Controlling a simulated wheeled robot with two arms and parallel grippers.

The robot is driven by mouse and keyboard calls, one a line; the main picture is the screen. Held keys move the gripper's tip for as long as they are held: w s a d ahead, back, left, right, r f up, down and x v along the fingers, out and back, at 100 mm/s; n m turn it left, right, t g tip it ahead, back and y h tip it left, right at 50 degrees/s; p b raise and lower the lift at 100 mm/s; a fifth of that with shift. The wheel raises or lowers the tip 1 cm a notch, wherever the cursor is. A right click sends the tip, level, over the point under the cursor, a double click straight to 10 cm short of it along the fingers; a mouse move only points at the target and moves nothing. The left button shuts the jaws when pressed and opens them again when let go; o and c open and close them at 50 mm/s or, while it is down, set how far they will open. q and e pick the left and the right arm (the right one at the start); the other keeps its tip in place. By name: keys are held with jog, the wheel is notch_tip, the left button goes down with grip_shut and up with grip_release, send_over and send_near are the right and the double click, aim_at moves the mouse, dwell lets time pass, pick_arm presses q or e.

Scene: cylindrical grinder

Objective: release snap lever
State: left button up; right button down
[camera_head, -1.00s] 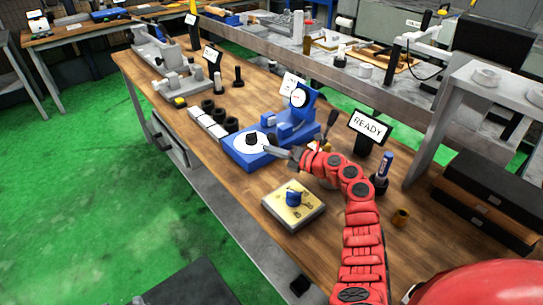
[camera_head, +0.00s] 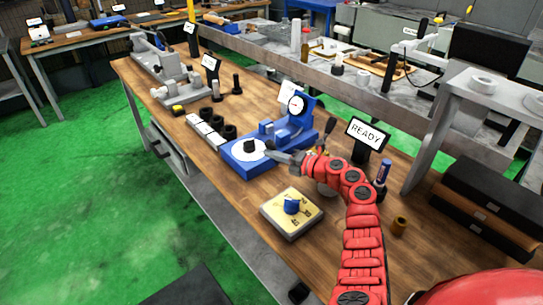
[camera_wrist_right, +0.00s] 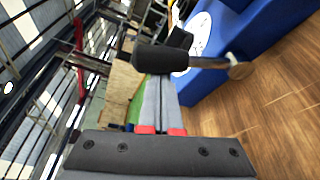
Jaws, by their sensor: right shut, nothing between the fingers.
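The lever (camera_head: 329,127) has a black grip on a thin rod and stands at the right end of the blue fixture (camera_head: 250,167), leaning slightly right. In the right wrist view its black grip (camera_wrist_right: 160,60) lies across the fingertip end, and its metal rod runs right to a round end. My right gripper (camera_head: 279,157) is shut and empty. It points left beside the fixture, near the white disc with the black knob (camera_head: 250,146). The grip hides the fingertips in the wrist view; I cannot tell whether they touch it. My left gripper is not in view.
A READY sign (camera_head: 367,133) stands right of the fixture, with a blue marker-like bottle (camera_head: 383,173) close by. A pale plate with a blue knob (camera_head: 292,206) lies in front of my arm.

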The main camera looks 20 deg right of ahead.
jog(key=shift+w+d+r, duration=0.1)
jog(key=shift+d, duration=0.05)
jog(key=m, duration=0.1)
jog(key=d, duration=0.1)
jog(key=m+b, duration=0.1)
jog(key=shift+w+d+r+m+t+y, duration=0.3)
jog(key=shift+r+y, duration=0.1)
jog(key=shift+w+d+r+m+t+y+b, duration=0.15)
jog(key=shift+w+d+m+b, duration=0.15)
jog(key=shift+d+m+b, duration=0.45)
jog(key=shift+w+d+f+m+t+y+b, duration=0.1)
jog(key=shift+w+d+m+t+b, duration=0.25)
jog(key=shift+d+b, duration=0.7)
jog(key=shift+w+d+r+m+y+b, duration=0.1)
jog(key=shift+w+d+m+y+b, duration=0.1)
jog(key=shift+d+m+b, duration=0.7)
jog(key=shift+a, duration=0.2)
